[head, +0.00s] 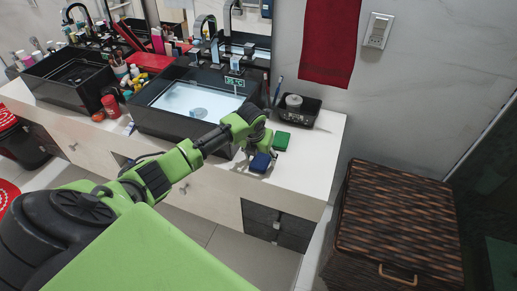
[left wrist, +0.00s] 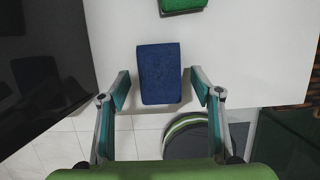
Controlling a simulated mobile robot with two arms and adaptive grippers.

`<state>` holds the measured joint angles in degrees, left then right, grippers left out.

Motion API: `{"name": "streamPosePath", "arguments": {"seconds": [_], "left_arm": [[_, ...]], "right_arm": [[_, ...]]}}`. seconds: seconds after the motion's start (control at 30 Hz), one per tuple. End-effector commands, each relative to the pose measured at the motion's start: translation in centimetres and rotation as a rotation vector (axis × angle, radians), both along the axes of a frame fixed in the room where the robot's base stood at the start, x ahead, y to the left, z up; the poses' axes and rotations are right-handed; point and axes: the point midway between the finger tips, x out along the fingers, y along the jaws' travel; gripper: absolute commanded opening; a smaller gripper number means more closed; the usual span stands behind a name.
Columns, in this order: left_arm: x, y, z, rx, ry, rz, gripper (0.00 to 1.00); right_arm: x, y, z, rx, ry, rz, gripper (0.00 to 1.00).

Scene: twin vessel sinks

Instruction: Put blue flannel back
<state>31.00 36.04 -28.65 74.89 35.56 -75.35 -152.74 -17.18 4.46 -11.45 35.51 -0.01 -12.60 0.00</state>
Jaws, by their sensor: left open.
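The blue flannel (head: 260,162) is a folded dark blue block on the white counter near its front edge. In the left wrist view the blue flannel (left wrist: 159,73) lies between the two fingers, with a gap on each side. My left gripper (head: 257,153) is open over the flannel; in the left wrist view its fingers (left wrist: 160,92) stand apart around the flannel's near half. A green folded cloth (head: 281,141) lies just behind the blue one, and its edge also shows in the left wrist view (left wrist: 183,5). My right gripper is not in view.
A black vessel sink (head: 190,130) with water stands left of the flannel. A black tray (head: 298,117) with small items sits behind the green cloth. A red towel (head: 329,40) hangs on the wall. A brown wicker hamper (head: 395,220) stands right of the counter.

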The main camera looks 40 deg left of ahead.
Motion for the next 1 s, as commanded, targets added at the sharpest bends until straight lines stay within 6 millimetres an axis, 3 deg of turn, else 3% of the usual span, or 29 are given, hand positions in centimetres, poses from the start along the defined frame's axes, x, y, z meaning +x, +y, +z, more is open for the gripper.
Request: {"name": "streamPosePath", "arguments": {"seconds": [0.3,0.5,1.0], "left_arm": [[-1.8,-0.3,6.2,0.004,-0.004,-0.002,0.59],[-2.8,-0.6,9.0,0.002,-0.002,-0.001,0.59],[-3.1,-0.7,10.0,0.001,0.0,0.0,0.59]], "right_arm": [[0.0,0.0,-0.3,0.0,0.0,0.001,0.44],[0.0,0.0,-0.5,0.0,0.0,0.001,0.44],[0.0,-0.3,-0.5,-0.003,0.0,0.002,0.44]]}}
